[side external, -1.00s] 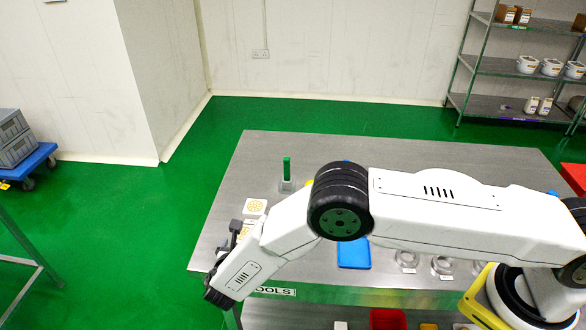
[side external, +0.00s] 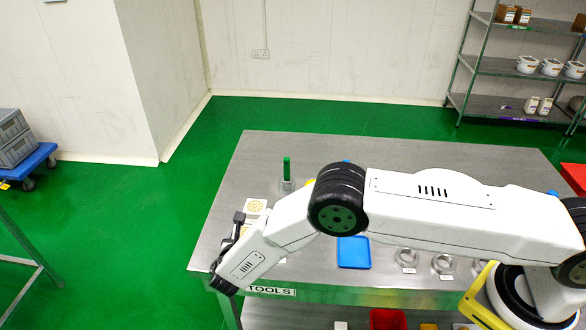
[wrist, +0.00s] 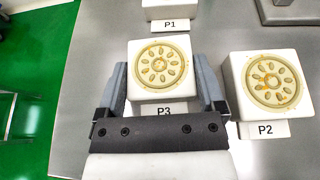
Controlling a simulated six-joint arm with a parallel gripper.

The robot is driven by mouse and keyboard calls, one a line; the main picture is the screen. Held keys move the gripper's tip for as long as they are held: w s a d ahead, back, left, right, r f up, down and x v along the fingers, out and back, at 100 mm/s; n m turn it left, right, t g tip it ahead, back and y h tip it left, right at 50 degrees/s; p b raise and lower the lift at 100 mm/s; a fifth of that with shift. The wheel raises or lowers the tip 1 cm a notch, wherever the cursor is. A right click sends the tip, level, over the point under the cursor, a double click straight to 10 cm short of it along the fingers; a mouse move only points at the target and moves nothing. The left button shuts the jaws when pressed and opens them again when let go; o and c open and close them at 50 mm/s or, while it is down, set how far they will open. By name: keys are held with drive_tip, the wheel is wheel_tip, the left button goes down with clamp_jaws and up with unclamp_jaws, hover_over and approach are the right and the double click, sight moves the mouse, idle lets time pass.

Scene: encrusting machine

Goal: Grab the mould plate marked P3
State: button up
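The mould plate marked P3 (wrist: 160,68) is a white block with a round, tan petal pattern on top, and its label lies in front of it in the wrist view. My gripper (wrist: 161,68) is open, with one grey finger on each side of this plate. The fingers are very close to its sides; I cannot tell whether they touch. In the side external view my gripper (side external: 235,230) is low over the table's left end, and the plate there is largely hidden by my arm.
A similar plate marked P2 (wrist: 270,82) stands close to the right finger. The P1 plate (wrist: 166,8) is partly cut off at the top.

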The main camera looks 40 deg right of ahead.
drive_tip(key=c, duration=0.7)
drive_tip(key=shift+r, duration=0.1)
drive_tip(key=shift+r, duration=1.05)
drive_tip(key=shift+s+d+r, duration=0.7)
drive_tip(key=shift+s+r, duration=1.1)
drive_tip(key=shift+s, duration=0.4)
drive_tip(key=shift+s+d+r, duration=0.7)
drive_tip(key=shift+s+r, duration=1.1)
drive_tip(key=shift+s, duration=0.45)
drive_tip(key=shift+s+d+r, duration=0.7)
drive_tip(key=shift+s+r, duration=1.1)
drive_tip(key=shift+s, duration=0.4)
drive_tip(key=shift+w, duration=0.1)
